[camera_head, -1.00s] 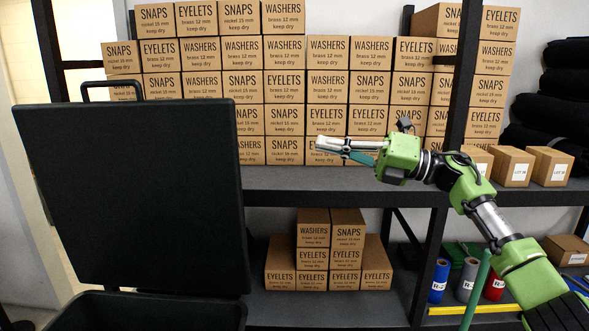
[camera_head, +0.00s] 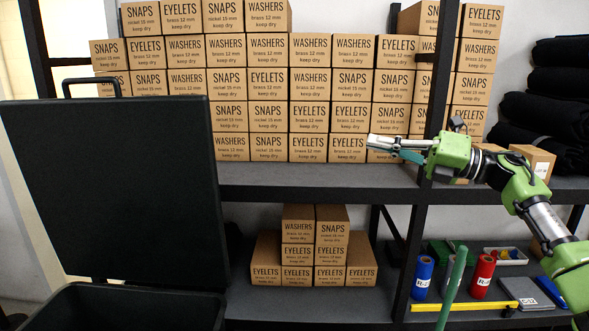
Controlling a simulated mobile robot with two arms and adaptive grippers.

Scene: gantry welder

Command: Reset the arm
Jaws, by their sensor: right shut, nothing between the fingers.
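My right arm comes in from the right as green and grey links. Its right gripper (camera_head: 372,143) points left, in front of the upper shelf and the lower right part of the box stack. The gripper is shut, with nothing between its fingers. A teal part shows just beneath the fingers. My left gripper and left arm are not in the view.
Stacked cardboard boxes (camera_head: 310,115) fill the upper shelf (camera_head: 300,178); a smaller stack (camera_head: 315,250) stands below. A black open-lidded bin (camera_head: 110,190) blocks the left. A dark post (camera_head: 432,160) stands beside my gripper. Blue (camera_head: 423,277) and red (camera_head: 482,275) rolls stand lower right.

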